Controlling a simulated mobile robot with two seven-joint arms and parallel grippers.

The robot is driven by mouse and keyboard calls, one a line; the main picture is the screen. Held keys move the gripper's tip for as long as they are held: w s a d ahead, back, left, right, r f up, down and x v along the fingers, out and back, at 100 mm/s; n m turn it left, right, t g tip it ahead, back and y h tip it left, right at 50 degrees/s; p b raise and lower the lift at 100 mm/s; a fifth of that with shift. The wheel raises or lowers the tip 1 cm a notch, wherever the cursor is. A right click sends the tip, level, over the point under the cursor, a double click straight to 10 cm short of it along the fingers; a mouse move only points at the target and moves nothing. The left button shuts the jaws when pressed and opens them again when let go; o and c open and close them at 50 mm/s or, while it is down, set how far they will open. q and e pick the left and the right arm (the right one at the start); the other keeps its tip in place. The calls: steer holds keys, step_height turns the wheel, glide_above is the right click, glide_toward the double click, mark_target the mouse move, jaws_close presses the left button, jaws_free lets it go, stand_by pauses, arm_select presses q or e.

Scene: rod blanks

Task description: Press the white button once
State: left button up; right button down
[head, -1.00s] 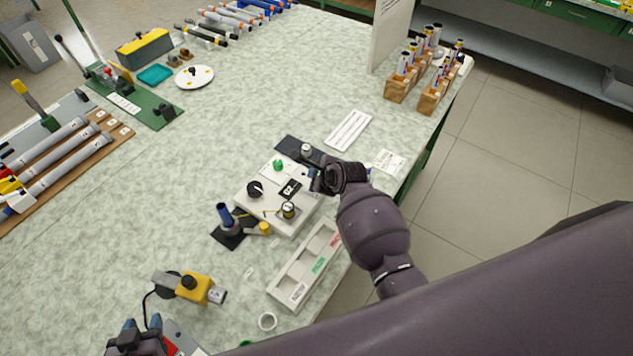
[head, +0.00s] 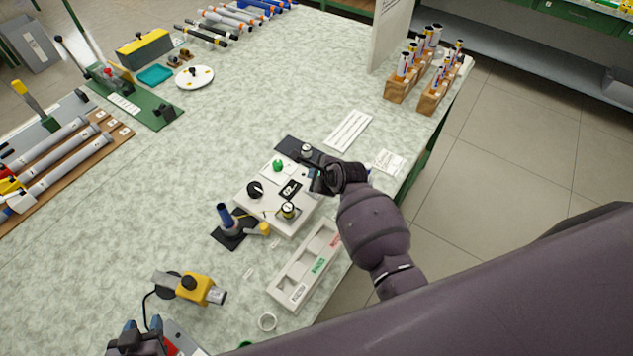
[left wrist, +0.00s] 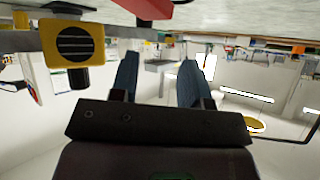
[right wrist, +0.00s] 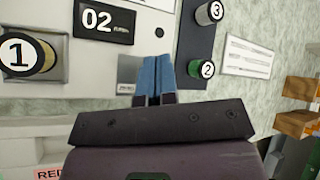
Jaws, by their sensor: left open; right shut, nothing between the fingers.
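The white button cannot be made out in any view; my right gripper may cover it. The white panel box (head: 247,206) carries a green button (head: 277,165), a black knob (head: 255,189) and a dark display (head: 291,188) reading 02 in the right wrist view (right wrist: 104,20). My right gripper (head: 316,174) is over the box's right edge, beside the display. Its blue fingers (right wrist: 156,62) are shut and empty; contact with the panel cannot be told. My left gripper (head: 141,326) is open and empty at the table's front left; its spread fingers show in the left wrist view (left wrist: 158,70).
A spool marked 1 (head: 288,210) stands on the box. Spools marked 2 (right wrist: 206,69) and 3 (right wrist: 209,12) are close right of my right fingers. A labelled tray (head: 275,293), a blue-topped post (head: 225,216) and a yellow tool (head: 195,288) are nearby. The table's middle left is clear.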

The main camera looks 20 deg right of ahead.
arm_select(q)
steer(key=shift+r, duration=0.1)
arm_select(e)
steer(key=shift+f, duration=0.55)
stand_by(1.1)
steer(key=shift+f, duration=0.35)
stand_by(0.5)
steer(key=shift+r, duration=0.1)
arm_select(q)
steer(key=shift+s+r+p, duration=0.1)
steer(key=shift+r+p, duration=0.4)
steer(key=shift+p, duration=0.25)
arm_select(e)
steer(key=shift+r, duration=0.85)
steer(key=shift+r, duration=2.45)
